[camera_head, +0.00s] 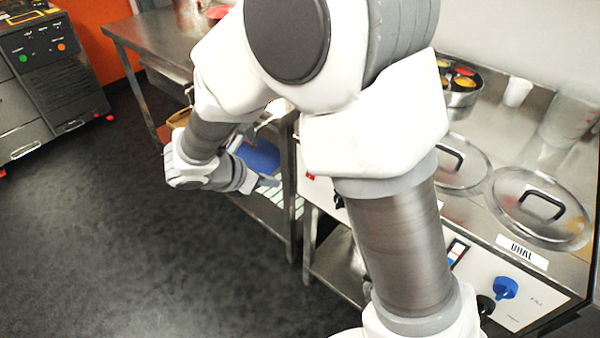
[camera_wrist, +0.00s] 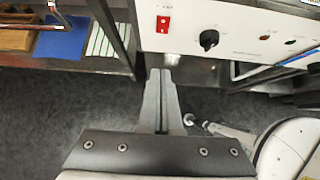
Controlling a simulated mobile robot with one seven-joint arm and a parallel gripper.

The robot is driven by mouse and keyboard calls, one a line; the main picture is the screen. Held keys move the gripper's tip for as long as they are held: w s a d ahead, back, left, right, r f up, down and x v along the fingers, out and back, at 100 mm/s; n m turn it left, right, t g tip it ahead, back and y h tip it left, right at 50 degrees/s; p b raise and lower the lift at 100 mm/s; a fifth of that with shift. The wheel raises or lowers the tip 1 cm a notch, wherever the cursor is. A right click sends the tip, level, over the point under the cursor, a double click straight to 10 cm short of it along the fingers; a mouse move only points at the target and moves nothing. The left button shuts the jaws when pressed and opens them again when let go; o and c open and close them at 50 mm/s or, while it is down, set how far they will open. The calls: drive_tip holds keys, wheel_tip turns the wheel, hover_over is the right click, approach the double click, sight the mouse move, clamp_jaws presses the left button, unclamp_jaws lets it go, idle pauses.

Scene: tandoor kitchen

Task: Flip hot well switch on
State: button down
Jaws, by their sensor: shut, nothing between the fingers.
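The hot well is the steel counter unit with a white front panel (camera_head: 535,300) at the right of the head view. In the wrist view its panel (camera_wrist: 258,22) runs across the top, with a small red switch (camera_wrist: 163,24) left of a black knob (camera_wrist: 209,39). A red spot at the panel's left end (camera_head: 310,176) shows in the head view. I cannot tell the switch's position. My gripper (camera_wrist: 160,73) is shut and empty, its fingertips below the red switch near the panel's lower edge. Whether they touch the panel is unclear. My arm hides the panel's middle in the head view.
Two steel lids (camera_head: 540,208) (camera_head: 463,165) lie on the hot well, by a DHAL label (camera_head: 522,251). A blue knob (camera_head: 505,287) and another switch (camera_head: 457,252) sit on its front. A steel table (camera_head: 150,42) with a lower shelf stands left; the dark floor (camera_head: 130,230) is clear.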

sight(309, 178)
drive_tip(key=shift+w+d+r+b+x, duration=0.25)
drive_tip(key=shift+b+x, duration=0.3)
drive_tip(key=shift+x, duration=1.65)
drive_tip(key=shift+w+d+r+b+x, duration=0.3)
drive_tip(key=shift+b+x, duration=0.25)
drive_tip(key=shift+x, duration=1.6)
drive_tip(key=shift+w+d+r+b+x, duration=0.15)
drive_tip(key=shift+r+b+x, duration=0.35)
drive_tip(key=shift+x, duration=1.7)
drive_tip(key=shift+d+f, duration=0.1)
drive_tip(key=shift+f, duration=0.1)
drive_tip(key=shift+w+d+f+t+h+b, duration=0.15)
drive_tip(key=shift+f+t+h+b, duration=0.15)
drive_tip(key=shift+b, duration=0.65)
drive_tip(key=shift+r, duration=0.35)
drive_tip(key=shift+p, duration=0.35)
